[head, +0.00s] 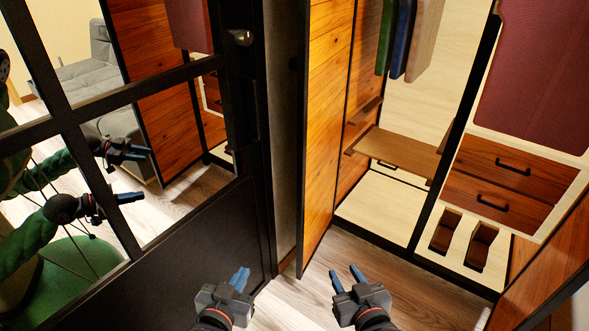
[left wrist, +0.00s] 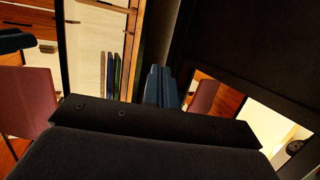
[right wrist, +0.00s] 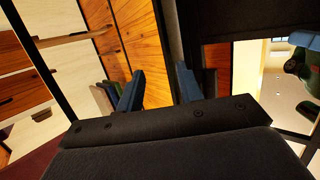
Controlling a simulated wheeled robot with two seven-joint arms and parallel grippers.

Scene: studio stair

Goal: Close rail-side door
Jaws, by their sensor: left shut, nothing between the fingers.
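The wardrobe's left door, an orange wood-plank panel with a dark edge (head: 325,120), stands open at the side with the hanging clothes. It sticks out toward me, and its lower front corner is just above the floor. It also shows in the right wrist view (right wrist: 137,35). My left gripper (head: 240,273) is shut and empty, low and to the left of the door's lower edge. My right gripper (head: 345,271) is open and empty, low and just right of that edge. Both appear apart from the door.
The open wardrobe holds hanging clothes (head: 405,40), a brown shelf (head: 400,155) and drawers (head: 500,185). Its right door (head: 545,265) is also open at the lower right. A black-framed mirror (head: 195,245) stands close on the left, reflecting me. Wooden floor (head: 295,300) is clear between my grippers.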

